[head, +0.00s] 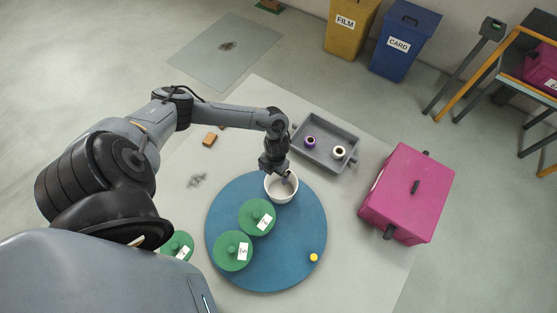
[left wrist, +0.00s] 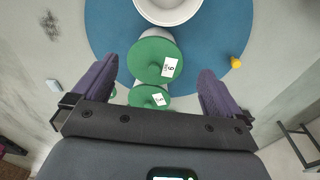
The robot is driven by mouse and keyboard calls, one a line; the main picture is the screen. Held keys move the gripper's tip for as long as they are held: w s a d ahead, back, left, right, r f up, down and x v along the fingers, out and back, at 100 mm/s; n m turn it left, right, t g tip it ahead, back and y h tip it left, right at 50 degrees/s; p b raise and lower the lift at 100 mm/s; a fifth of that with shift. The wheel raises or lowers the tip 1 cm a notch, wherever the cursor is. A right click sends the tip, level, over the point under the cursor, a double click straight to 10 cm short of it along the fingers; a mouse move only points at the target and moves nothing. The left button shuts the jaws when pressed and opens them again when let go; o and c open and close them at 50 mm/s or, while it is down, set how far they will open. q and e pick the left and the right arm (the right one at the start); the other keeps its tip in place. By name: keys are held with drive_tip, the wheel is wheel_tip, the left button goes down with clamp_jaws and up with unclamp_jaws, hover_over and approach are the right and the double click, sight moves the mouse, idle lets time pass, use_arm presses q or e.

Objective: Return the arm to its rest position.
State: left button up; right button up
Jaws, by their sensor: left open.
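My left arm reaches in from the left in the head view, and its gripper (head: 284,178) hangs over the white bowl (head: 283,190) on the blue round mat (head: 290,262). In the left wrist view the two purple fingers of the left gripper (left wrist: 152,92) stand wide apart with nothing held between them. The white bowl also shows at the top of that view (left wrist: 168,10). Green lidded pots with white labels, one (head: 252,212) and another (head: 228,252), stand on the mat below the bowl. My right gripper is not in view.
A grey tray (head: 325,160) holds a purple-ringed spool (head: 310,141) and a dark-ringed one (head: 340,151). A magenta box (head: 425,190) stands at right. A small yellow piece (head: 314,257) lies on the mat. An orange-brown block (head: 210,139) and another green pot (head: 177,244) are at left.

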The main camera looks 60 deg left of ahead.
use_arm(q)
drive_tip(key=w+a+r+t, duration=0.1)
drive_tip(key=w+a+r, duration=0.15)
drive_tip(key=w, duration=0.25)
wheel_tip(320, 180, down, 9)
drive_tip(key=b, duration=0.8)
drive_tip(key=shift+d+b, duration=0.3)
drive_tip(key=shift+w, duration=0.1)
